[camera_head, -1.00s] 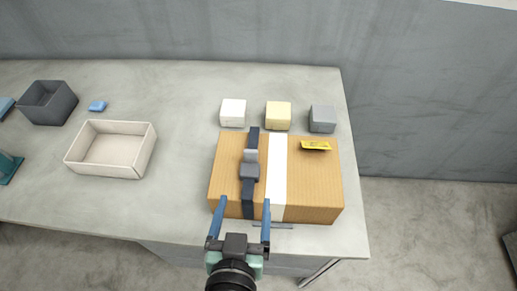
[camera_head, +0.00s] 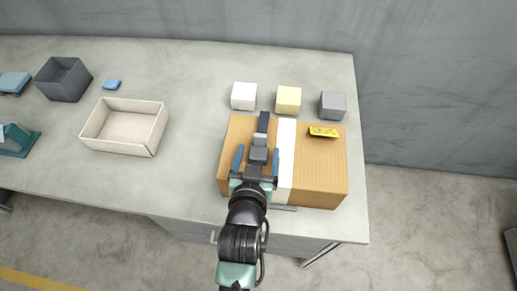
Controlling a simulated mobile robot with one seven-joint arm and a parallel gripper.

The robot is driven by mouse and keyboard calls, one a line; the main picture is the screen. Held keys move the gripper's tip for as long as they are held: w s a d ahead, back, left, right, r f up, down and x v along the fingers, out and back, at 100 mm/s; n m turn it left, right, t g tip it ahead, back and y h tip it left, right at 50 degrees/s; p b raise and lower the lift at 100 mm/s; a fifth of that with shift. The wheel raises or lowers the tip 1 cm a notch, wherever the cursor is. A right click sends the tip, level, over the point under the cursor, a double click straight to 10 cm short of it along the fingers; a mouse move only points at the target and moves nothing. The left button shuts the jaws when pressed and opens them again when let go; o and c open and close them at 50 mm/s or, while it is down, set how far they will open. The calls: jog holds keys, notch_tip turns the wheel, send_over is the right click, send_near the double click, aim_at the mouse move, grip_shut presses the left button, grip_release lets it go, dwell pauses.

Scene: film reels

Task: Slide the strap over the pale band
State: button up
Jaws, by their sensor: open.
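A cardboard box (camera_head: 320,175) lies near the right end of the counter. A white pale band (camera_head: 286,162) runs front to back across its top. A dark strap (camera_head: 264,122) runs alongside, just left of the band, with a grey buckle (camera_head: 258,155) on it. My gripper (camera_head: 257,159) reaches in from the front over the box, open, with one blue finger on each side of the strap's buckle. The right finger is over the pale band's left edge. Whether the fingers touch the buckle cannot be told. My gripper hides the strap's front part.
White, yellow and grey blocks (camera_head: 289,98) stand behind the box. A yellow tag (camera_head: 323,132) lies on the box's back right. A cream tray (camera_head: 126,127), a dark bin (camera_head: 63,79) and a small blue block (camera_head: 112,85) sit left. The counter between tray and box is clear.

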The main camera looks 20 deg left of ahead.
jog(key=shift+w+a+f, duration=0.15)
jog(key=shift+w+f, duration=0.05)
jog(key=shift+w, duration=0.25)
grip_shut()
dwell(0.4)
